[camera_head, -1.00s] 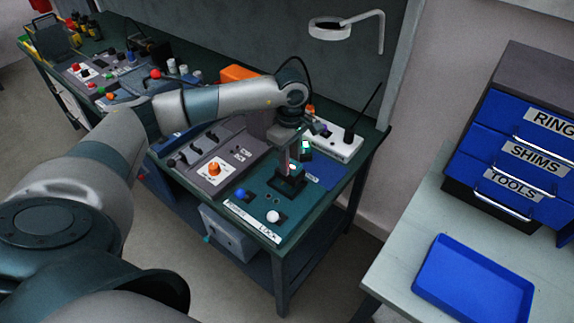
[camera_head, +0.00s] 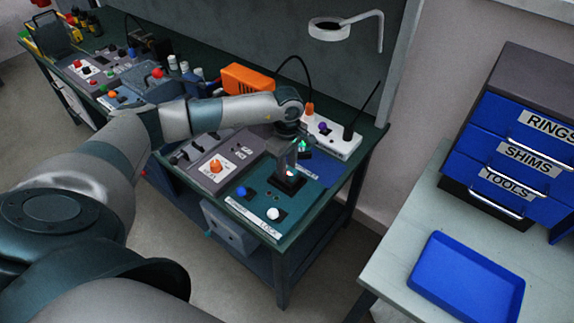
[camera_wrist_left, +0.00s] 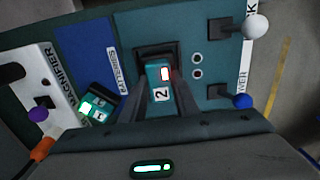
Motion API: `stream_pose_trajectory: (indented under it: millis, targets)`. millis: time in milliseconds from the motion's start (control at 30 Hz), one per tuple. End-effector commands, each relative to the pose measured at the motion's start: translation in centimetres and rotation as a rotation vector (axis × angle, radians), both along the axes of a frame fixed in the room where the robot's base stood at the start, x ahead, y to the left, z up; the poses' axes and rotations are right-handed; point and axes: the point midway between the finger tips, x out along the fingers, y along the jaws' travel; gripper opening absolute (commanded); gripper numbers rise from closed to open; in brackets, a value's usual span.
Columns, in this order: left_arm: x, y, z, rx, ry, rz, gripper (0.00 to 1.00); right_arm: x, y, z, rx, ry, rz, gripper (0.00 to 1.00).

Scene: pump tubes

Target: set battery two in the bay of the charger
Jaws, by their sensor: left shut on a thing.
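My left gripper (camera_head: 289,166) points down over the teal charger panel, shut on battery two. Battery two (camera_wrist_left: 160,85) is a small teal block with a white "2" label and a red-lit window. It is between the fingers at the black bay (camera_wrist_left: 147,51) of the charger (camera_wrist_left: 190,40); the bay also shows in the head view (camera_head: 292,185). I cannot tell how deep the battery sits, because the fingers hide its sides. A second battery (camera_wrist_left: 96,108), marked 1 with a green light, lies on the blue batteries mat (camera_wrist_left: 82,50). My right gripper is not in view.
A blue knob (camera_wrist_left: 242,101) and a white knob (camera_wrist_left: 255,26) stand on the charger panel. The white magnifier strip (camera_head: 336,143) with its cables is behind the mat. A grey switch panel (camera_head: 205,165) lies to the left. A blue tray (camera_head: 467,280) is on the right bench.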

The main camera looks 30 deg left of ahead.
Motion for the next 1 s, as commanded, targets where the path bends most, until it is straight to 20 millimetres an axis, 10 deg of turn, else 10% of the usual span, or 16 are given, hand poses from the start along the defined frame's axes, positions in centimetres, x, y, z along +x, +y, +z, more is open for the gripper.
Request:
stream_pose_trajectory:
  millis: [367, 400, 467, 1000]
  targets:
    - [0.04, 0.00, -0.42, 0.000, -0.001, 0.000, 0.00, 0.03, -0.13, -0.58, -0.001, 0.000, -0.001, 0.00]
    - [0.00, 0.00, -0.31, 0.000, 0.000, 0.000, 0.37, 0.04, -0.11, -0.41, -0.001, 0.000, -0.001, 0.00]
    - [0.00, 0.00, -0.30, 0.000, 0.000, 0.000, 0.47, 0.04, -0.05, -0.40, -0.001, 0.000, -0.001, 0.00]
    - [0.10, 0.01, 0.54, 0.000, -0.003, 0.000, 0.47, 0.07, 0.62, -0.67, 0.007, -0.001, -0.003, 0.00]
